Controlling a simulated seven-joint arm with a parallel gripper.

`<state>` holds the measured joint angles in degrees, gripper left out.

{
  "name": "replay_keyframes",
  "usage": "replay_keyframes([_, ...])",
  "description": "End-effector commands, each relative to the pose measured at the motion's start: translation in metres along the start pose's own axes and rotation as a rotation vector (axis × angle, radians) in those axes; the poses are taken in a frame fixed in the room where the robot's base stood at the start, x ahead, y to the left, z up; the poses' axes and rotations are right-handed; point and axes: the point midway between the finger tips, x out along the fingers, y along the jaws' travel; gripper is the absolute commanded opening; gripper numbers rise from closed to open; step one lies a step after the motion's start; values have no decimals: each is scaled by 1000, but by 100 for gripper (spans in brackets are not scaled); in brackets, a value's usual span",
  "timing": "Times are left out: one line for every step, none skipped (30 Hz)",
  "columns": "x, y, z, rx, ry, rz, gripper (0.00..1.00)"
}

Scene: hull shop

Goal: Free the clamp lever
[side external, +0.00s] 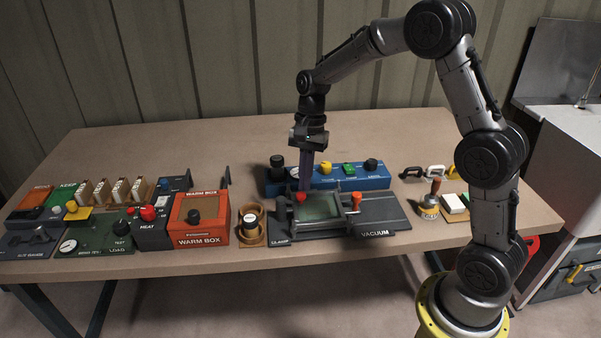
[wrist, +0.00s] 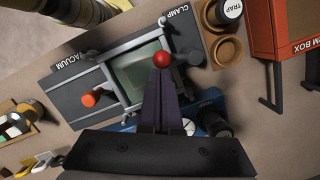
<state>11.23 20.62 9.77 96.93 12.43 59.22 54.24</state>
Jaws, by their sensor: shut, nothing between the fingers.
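The clamp and vacuum fixture (side external: 382,213) is a dark grey plate with a pale green panel (side external: 322,207) in a metal frame. A red ball knob (side external: 300,197), apparently the clamp lever's, is at the frame's left, near the CLAMP label. An orange-red handle (side external: 356,198) stands on the VACUUM side. My gripper (side external: 304,187) points down, shut and empty, with its fingertips just by the red knob. In the wrist view the knob (wrist: 163,60) shows right at the tips of my fingers (wrist: 162,78). I cannot tell whether they touch. The lever's arm is mostly hidden.
A blue control box (side external: 375,181) with knobs stands close behind the fixture. A wooden cup holder (side external: 251,238) and the orange warm box (side external: 199,218) are to the left. A gauge (side external: 430,212) with a wooden handle is to the right. The table front (side external: 330,248) is clear.

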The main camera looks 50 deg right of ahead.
Motion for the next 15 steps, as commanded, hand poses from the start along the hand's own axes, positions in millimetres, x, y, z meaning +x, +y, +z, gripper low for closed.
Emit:
replay_keyframes([0, 2, 3, 44, 0, -9, 0])
replay_keyframes([1, 3, 5, 72, -1, -15, 0])
replay_keyframes([1, 3, 7, 109, 0, -25, 0])
replay_keyframes([2, 4, 8, 137, -1, -30, 0])
replay_keyframes([2, 5, 10, 165, -1, -35, 0])
replay_keyframes([2, 5, 12, 201, 0, -44, 0])
replay_keyframes([3, 6, 13, 229, 0, -50, 0])
replay_keyframes([3, 6, 15, 257, 0, -56, 0])
replay_keyframes([4, 7, 17, 294, -1, -63, 0])
replay_keyframes([4, 7, 19, 322, -1, -70, 0])
replay_keyframes([4, 7, 21, 350, -1, -76, 0])
replay_keyframes([5, 8, 23, 386, -1, -84, 0])
replay_keyframes([5, 8, 24, 415, -1, -90, 0])
replay_keyframes([6, 8, 26, 443, -1, -96, 0])
replay_keyframes([6, 8, 28, 478, 0, -104, 0])
